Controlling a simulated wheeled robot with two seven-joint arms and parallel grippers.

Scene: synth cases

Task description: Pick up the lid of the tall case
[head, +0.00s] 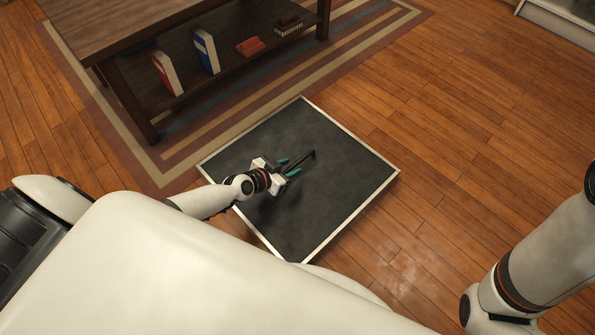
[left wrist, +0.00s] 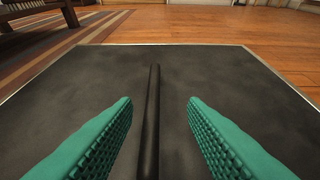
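The lid (head: 345,170) is a flat dark grey square with a light rim, seen from above in the head view. It fills most of the left wrist view (left wrist: 225,80). A black bar handle (head: 306,157) stands at its middle and also shows in the left wrist view (left wrist: 152,110). My left gripper (head: 287,167) is over the lid at the handle, with green fingertips. Its fingers (left wrist: 160,103) are apart on either side of the handle, with a gap on both sides. The body of the case under the lid is hidden. My right gripper is out of sight.
A dark wooden table (head: 120,25) with a lower shelf stands at the upper left. Books (head: 205,50) and small items are on its shelf. A striped rug (head: 185,150) lies under it. Wooden floor (head: 455,120) is clear to the right of the lid.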

